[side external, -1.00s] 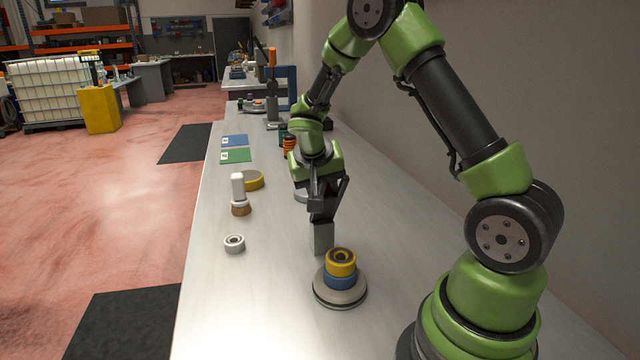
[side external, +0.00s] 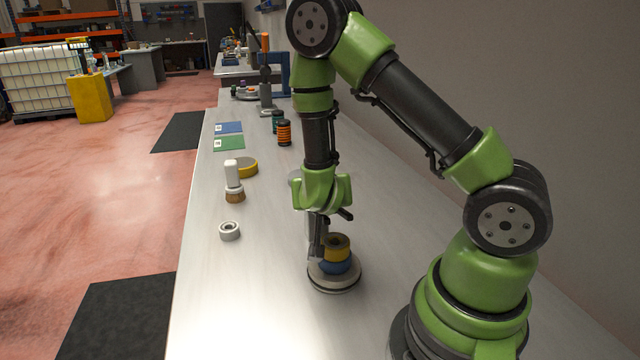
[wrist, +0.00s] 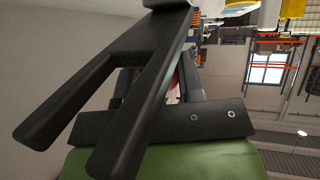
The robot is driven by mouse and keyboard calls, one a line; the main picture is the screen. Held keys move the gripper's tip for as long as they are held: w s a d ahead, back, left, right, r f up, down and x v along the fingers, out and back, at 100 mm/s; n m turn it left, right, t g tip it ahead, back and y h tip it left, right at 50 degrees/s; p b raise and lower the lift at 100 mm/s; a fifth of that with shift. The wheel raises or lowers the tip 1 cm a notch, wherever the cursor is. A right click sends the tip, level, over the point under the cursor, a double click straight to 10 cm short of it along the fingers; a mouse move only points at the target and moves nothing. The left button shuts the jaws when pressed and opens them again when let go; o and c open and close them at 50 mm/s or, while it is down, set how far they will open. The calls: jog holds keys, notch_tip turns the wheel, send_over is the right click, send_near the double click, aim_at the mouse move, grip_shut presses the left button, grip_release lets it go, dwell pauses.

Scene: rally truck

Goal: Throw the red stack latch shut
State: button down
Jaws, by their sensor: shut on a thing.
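The stack stands on a round grey base (side external: 334,280) in the side view, with a blue ring (side external: 336,265) under a yellow ring (side external: 337,242) with a dark centre. My gripper (side external: 317,250) points down at the left and rear side of the stack, its dark fingers beside the rings. It seems to be shut on a grey block (wrist: 164,3), whose edge shows at the fingertips in the wrist view. I cannot tell whether it touches the stack. I cannot make out the red latch in either view; my gripper may hide it.
A small white ring (side external: 230,231), a white-handled brush (side external: 233,180) and a yellow roll (side external: 248,168) lie left of my arm. Orange and green cylinders (side external: 284,132) stand farther back. The bench front left of the stack is clear.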

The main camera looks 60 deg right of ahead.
jog(key=shift+s+a+f+t+h, duration=0.2)
jog(key=shift+f+t+h, duration=0.15)
jog(key=shift+t+h, duration=0.15)
jog(key=shift+s+a+f+t+h, duration=0.2)
jog(key=shift+f+t+h, duration=0.1)
jog(key=shift+t+h, duration=0.15)
jog(key=shift+m, duration=0.3)
jog(key=c, duration=0.7)
grip_release()
jog(key=shift+c, duration=0.2)
